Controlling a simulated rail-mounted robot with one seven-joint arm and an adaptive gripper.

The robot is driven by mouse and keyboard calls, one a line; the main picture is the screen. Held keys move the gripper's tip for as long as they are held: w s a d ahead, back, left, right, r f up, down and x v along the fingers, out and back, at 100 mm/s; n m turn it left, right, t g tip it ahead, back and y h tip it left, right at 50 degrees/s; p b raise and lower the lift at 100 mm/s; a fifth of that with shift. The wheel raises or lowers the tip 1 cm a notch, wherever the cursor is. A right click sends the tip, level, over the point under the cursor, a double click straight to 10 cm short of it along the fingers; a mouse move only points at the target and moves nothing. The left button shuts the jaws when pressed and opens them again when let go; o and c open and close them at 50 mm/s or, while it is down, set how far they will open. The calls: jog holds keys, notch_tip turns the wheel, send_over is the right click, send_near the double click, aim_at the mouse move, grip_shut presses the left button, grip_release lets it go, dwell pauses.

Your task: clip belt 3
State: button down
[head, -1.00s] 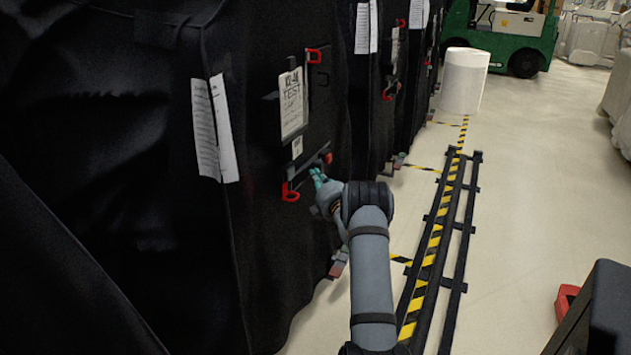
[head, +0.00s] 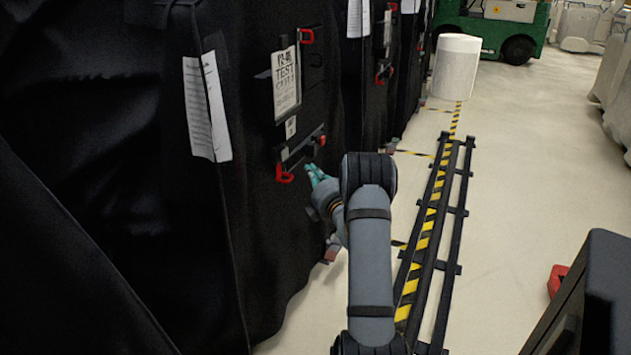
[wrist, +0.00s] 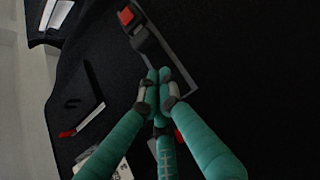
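On the nearest black-covered cart (head: 200,90), a dark bar (head: 301,152) runs between a lower red clip (head: 285,174) and an upper red clip (head: 321,140). Another red clip (head: 306,36) sits above, beside a white test card (head: 287,84). My gripper (head: 310,170) is just below and right of the bar. In the wrist view its teal fingers (wrist: 159,77) come together at the tips, over the grey bar with a red end (wrist: 127,15). I see nothing held between them. I cannot tell which part is belt 3, or whether the fingertips touch the bar.
More covered carts with red clips (head: 381,76) stand beyond. A black rail with yellow stripes (head: 428,235) runs along the floor to the right of my arm. A white cylinder (head: 456,68) and a green vehicle (head: 494,28) are farther back.

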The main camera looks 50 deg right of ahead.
aim_at(311, 150)
jog(key=shift+a+v, duration=0.2)
jog(key=shift+v, duration=2.05)
jog(key=shift+w, duration=0.2)
jog(key=x, duration=0.9)
jog(key=shift+d, duration=0.1)
jog(key=shift+w+d+r, duration=0.1)
jog(key=shift+w+d, duration=0.15)
jog(key=shift+d, duration=0.2)
jog(key=shift+w+d, duration=0.25)
jog(key=shift+d, duration=0.25)
jog(key=shift+w+d+p, duration=0.15)
jog(key=shift+d+p, duration=0.3)
jog(key=shift+d, duration=0.4)
jog(key=shift+a, duration=0.15)
